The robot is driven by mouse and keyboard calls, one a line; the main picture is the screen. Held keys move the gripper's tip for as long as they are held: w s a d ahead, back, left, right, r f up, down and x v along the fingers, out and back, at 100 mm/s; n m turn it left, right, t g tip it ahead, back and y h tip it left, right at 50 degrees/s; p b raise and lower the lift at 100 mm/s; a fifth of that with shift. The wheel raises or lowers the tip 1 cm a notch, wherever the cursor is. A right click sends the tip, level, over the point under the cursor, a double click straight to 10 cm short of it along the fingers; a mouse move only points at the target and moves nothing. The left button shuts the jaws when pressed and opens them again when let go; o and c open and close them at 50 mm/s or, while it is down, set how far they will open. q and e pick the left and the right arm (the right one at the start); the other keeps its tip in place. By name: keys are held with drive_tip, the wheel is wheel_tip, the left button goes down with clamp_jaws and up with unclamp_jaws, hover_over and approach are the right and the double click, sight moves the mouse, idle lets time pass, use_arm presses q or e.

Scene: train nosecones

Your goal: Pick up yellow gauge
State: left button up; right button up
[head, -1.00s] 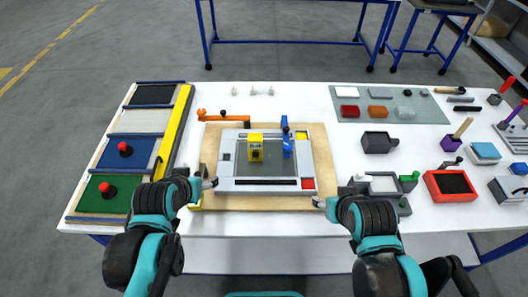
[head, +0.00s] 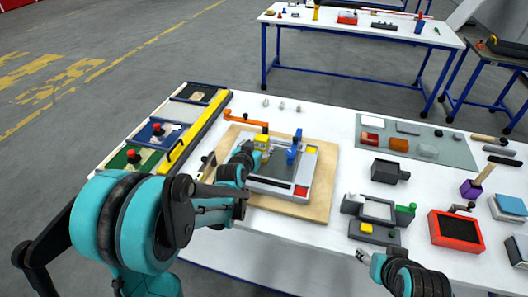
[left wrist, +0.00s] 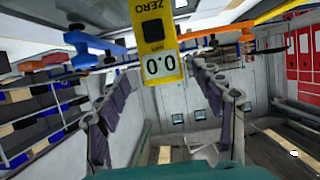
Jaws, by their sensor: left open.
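The yellow gauge (head: 261,139) stands on the grey-framed fixture (head: 268,187) in the middle of the table. My left gripper (head: 257,154) is at the gauge and partly hides it in the head view. In the left wrist view the gauge (left wrist: 157,35) shows its "ZERO" label and a "0.0" display, upside down. The two fingers of my left gripper (left wrist: 165,95) are spread wide, with the gauge in line with the gap. I see no finger touching it. My right gripper (head: 364,257) is low at the table's front edge, too small to judge.
Coloured bays and a yellow rail (head: 190,134) are at the left. A grey tray-like device (head: 377,209) is to the right.

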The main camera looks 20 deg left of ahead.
sight(260, 144)
use_arm(q)
drive_tip(key=b+x, duration=0.1)
drive_tip(key=x, duration=0.1)
drive_tip(key=b+x, duration=0.1)
drive_tip(key=x, duration=0.2)
drive_tip(key=shift+a+f, duration=0.1)
drive_tip(key=shift+f, duration=0.25)
drive_tip(key=shift+s+r, duration=0.1)
drive_tip(key=c, duration=1.5)
drive_tip(key=shift+c, duration=0.2)
